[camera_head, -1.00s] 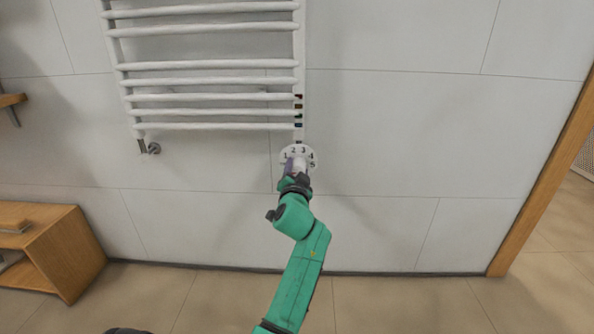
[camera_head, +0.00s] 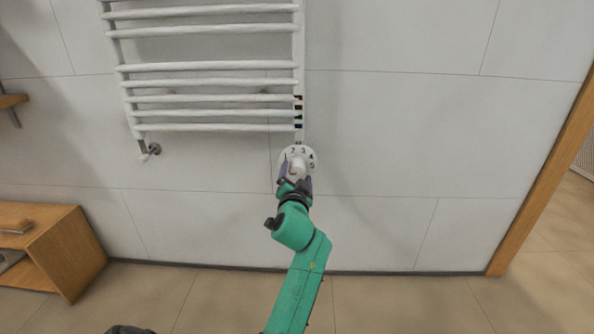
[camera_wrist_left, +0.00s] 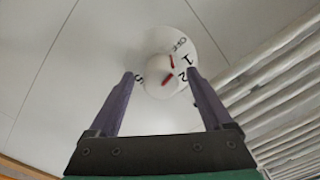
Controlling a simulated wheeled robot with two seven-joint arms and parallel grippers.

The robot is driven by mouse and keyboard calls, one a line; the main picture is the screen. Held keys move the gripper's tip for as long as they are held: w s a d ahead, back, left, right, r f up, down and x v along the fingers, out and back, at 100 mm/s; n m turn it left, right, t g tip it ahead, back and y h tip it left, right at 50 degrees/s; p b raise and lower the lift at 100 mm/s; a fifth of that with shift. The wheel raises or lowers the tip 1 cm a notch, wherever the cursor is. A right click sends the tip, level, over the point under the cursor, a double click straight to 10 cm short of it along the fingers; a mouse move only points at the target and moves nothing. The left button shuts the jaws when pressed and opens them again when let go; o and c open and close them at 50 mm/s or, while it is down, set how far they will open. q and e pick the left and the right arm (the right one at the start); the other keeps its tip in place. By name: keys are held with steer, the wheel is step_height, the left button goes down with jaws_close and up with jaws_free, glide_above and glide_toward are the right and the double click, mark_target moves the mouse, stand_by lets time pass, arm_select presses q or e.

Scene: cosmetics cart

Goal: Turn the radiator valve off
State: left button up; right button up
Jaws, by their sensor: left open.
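The radiator valve has a round white dial (camera_head: 311,161) with black numerals, on the wall just below the radiator's right end. In the left wrist view the dial (camera_wrist_left: 203,40) shows "OFF", 1, 2 and 5, and a white knob (camera_wrist_left: 158,68) stands out from its middle. Red marks show on the valve near 1 and 2. My left gripper (camera_head: 296,174) is open in front of the valve. In the wrist view its two purple fingers (camera_wrist_left: 160,75) are apart, one on each side of the knob; contact cannot be told. My right gripper is not in view.
The white towel radiator (camera_head: 210,66) hangs above, with a pipe fitting (camera_head: 150,152) at its lower left. A wooden shelf unit (camera_head: 60,245) stands at the left. A wooden door frame (camera_head: 540,165) is at the right. The wall right of the valve is clear.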

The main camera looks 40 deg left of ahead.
mark_target(297, 175)
arm_select(q)
steer(key=v, duration=0.5)
steer(key=shift+p, duration=0.4)
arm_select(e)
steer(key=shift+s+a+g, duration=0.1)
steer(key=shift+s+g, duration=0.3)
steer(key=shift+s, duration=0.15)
